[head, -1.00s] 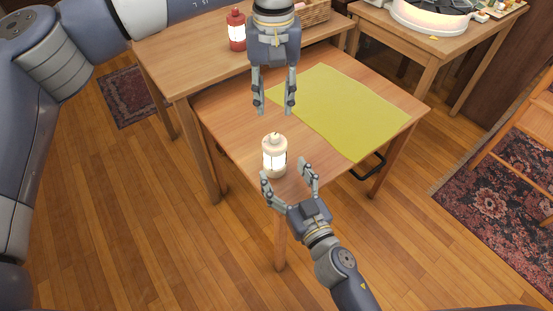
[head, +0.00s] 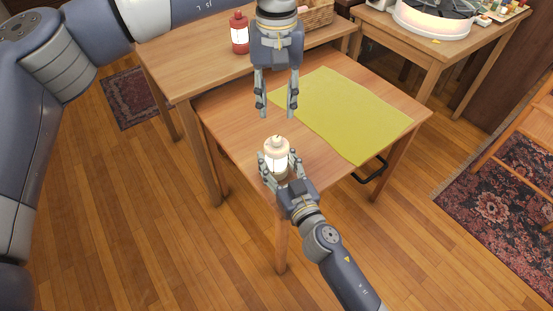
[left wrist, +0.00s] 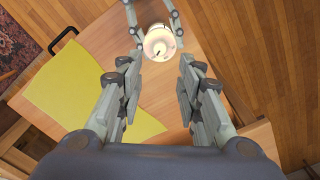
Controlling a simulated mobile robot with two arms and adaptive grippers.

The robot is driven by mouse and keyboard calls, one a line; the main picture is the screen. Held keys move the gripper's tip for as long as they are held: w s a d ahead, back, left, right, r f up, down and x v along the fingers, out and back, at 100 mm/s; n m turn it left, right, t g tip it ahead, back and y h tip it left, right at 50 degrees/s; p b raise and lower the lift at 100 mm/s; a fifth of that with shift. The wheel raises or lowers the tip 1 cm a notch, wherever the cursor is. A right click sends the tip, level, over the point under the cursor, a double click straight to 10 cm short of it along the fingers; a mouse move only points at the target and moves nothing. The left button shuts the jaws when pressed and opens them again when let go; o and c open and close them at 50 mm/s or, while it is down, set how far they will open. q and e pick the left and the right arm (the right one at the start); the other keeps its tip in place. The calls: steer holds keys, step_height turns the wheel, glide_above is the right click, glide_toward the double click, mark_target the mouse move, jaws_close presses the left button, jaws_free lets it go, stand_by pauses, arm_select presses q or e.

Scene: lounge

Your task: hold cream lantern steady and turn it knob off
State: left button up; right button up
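The cream lantern (head: 277,150) stands upright and lit at the near corner of the wooden table (head: 235,130). The left wrist view shows the lantern from above (left wrist: 159,42), with a small dark part on its top that may be the knob. My right gripper (head: 279,160) has its fingers on either side of the lantern's body. A slim gap seems to show at one finger in the left wrist view, so it looks open; contact is hard to see. My left gripper (head: 277,108) is open and empty, pointing down, above and behind the lantern.
A yellow-green mat (head: 345,112) covers much of the table, with a black handle (head: 371,170) at the table's edge. A red lantern (head: 239,35) and a wicker basket (head: 319,12) stand on the raised shelf behind. A side table at the back right holds a round white device (head: 432,22).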

mark_target(276, 137)
steer(key=c, duration=0.4)
arm_select(q)
steer(key=shift+o, duration=0.8)
arm_select(e)
steer(key=shift+c, duration=0.3)
arm_select(q)
step_height(276, 137, down, 10)
steer(key=n, duration=0.7)
steer(key=shift+w, duration=0.1)
jaws_close()
